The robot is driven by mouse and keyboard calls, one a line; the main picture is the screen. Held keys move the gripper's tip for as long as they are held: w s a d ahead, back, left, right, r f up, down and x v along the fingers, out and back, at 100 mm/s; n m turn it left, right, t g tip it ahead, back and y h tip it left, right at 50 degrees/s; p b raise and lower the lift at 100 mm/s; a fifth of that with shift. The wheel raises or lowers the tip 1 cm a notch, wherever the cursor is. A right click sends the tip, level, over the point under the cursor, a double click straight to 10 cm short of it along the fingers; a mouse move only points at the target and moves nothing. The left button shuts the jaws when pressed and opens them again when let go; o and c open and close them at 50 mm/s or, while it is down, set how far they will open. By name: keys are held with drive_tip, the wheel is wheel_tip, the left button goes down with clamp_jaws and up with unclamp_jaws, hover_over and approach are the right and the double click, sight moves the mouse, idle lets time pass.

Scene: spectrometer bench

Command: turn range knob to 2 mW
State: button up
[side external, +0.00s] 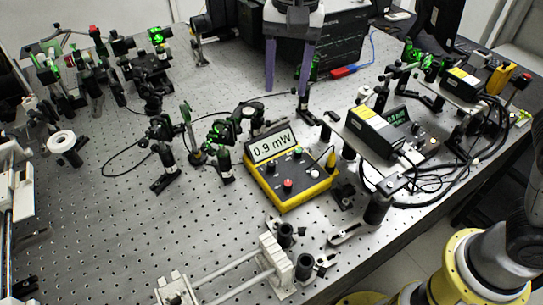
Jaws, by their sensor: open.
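The yellow power meter (320,187) stands on the bench near the middle of the side view. I cannot tell which is the range knob, and no range marks are legible. My gripper (287,92) points down at the top centre, above and behind the meter in the picture. Its two purple fingers are wide apart with nothing between them, clear of the meter.
Optics on posts (222,135) stand just left of the meter. A yellow-labelled box (375,130) and cables stand to its right. A white rail fixture (271,262) lies in front. Black boxes (335,55) stand behind my gripper. Bare perforated bench (110,215) lies front left.

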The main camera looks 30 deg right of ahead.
sight(272, 163)
drive_tip(key=shift+n+g, duration=0.3)
drive_tip(key=shift+n, duration=0.1)
drive_tip(key=a+f, duration=0.1)
drive_tip(key=f, duration=0.4)
drive_tip(key=a+f, duration=0.1)
drive_tip(key=f, duration=0.5)
drive_tip(key=a+f, duration=0.1)
drive_tip(key=f, duration=0.5)
drive_tip(key=shift+s+a+f, duration=0.1)
drive_tip(key=shift+s+f, duration=0.1)
drive_tip(key=shift+s, duration=0.1)
clamp_jaws()
